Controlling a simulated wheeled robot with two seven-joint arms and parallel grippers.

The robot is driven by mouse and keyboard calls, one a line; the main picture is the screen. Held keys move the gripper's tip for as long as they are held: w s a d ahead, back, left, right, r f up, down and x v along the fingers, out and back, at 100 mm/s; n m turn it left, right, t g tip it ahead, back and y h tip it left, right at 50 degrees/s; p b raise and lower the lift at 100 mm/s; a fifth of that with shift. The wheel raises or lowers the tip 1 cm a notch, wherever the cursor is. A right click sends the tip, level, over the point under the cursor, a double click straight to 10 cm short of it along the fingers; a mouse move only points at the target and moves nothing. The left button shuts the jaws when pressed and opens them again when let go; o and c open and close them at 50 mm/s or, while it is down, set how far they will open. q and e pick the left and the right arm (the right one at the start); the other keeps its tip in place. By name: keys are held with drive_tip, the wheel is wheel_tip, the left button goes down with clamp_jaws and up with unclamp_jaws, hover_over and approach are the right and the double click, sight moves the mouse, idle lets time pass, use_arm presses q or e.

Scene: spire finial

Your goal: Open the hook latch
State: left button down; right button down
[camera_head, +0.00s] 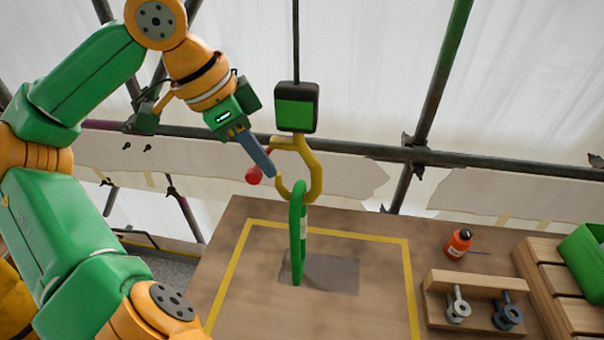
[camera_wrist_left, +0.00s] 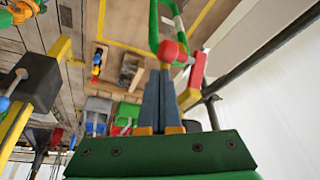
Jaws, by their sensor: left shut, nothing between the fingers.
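A yellow hook (camera_head: 314,176) hangs under a black and green block (camera_head: 296,107). A green sling loop (camera_head: 298,235) is in the bowl of the hook, above the table. A red ball knob (camera_head: 253,176) shows at the left of the hook's mouth; the latch itself is mostly hidden by my fingers. My left gripper (camera_head: 271,174) is shut and empty, its grey-blue fingers pointing down at the mouth, close to the knob. In the left wrist view the knob (camera_wrist_left: 168,50) is at the fingertips, before the sling (camera_wrist_left: 154,25). I cannot tell whether they touch. My right gripper is out of view.
The wooden table (camera_head: 230,225) has a yellow taped square around a grey plate (camera_head: 340,275). At the right are an orange bottle (camera_head: 459,243), a wooden holder with metal shackles (camera_head: 440,305) and a green box (camera_head: 585,250). Scaffold pipes (camera_head: 365,151) run behind the hook.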

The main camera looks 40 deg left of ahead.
use_arm(q)
wheel_tip(320, 180, up, 7)
drive_tip(key=shift+w+d+f, duration=0.15)
drive_tip(key=shift+w+d, duration=0.1)
drive_tip(key=shift+d, duration=0.2)
idle(0.9)
idle(0.4)
